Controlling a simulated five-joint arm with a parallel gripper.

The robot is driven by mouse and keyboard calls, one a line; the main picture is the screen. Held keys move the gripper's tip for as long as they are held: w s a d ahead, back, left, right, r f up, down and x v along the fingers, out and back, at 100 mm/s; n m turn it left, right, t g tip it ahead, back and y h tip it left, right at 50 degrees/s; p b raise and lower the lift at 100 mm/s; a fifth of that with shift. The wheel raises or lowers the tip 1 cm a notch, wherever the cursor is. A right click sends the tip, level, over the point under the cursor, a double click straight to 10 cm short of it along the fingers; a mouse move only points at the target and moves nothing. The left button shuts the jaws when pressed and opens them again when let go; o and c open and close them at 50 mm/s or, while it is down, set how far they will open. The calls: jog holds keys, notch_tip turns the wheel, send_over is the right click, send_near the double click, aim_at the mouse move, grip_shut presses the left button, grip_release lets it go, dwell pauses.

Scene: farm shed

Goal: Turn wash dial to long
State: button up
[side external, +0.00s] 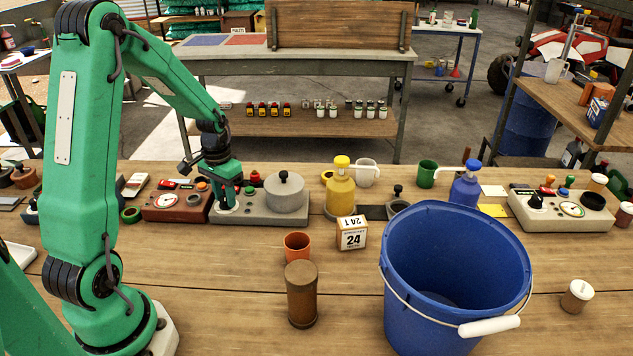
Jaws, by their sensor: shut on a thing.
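A light grey control unit (262,213) stands on the wooden bench, left of centre, with a round grey lidded drum (286,194) on its right part. My green gripper (227,204) reaches down onto the left part of this unit. Its fingers are shut on a small dial there, which they and the arm mostly hide. I cannot read the dial's marks or its setting from this view. A small green knob (249,190) shows just right of the fingers.
A brown-red unit (176,206) with a gauge sits close to the left. A yellow pump bottle (341,188), an orange cup (297,246), a brown cylinder (301,295) and a large blue bucket (440,319) stand to the right. Another control unit (562,216) is at far right.

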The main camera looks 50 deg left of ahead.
aim_at(225, 198)
jog(key=m, duration=0.5)
jog(key=shift+m, duration=0.3)
jog(key=m, duration=0.5)
dwell(0.4)
jog(key=o, duration=1)
jog(key=shift+r, duration=0.15)
jog(key=shift+r, duration=3.8)
jog(key=shift+d+r, duration=0.1)
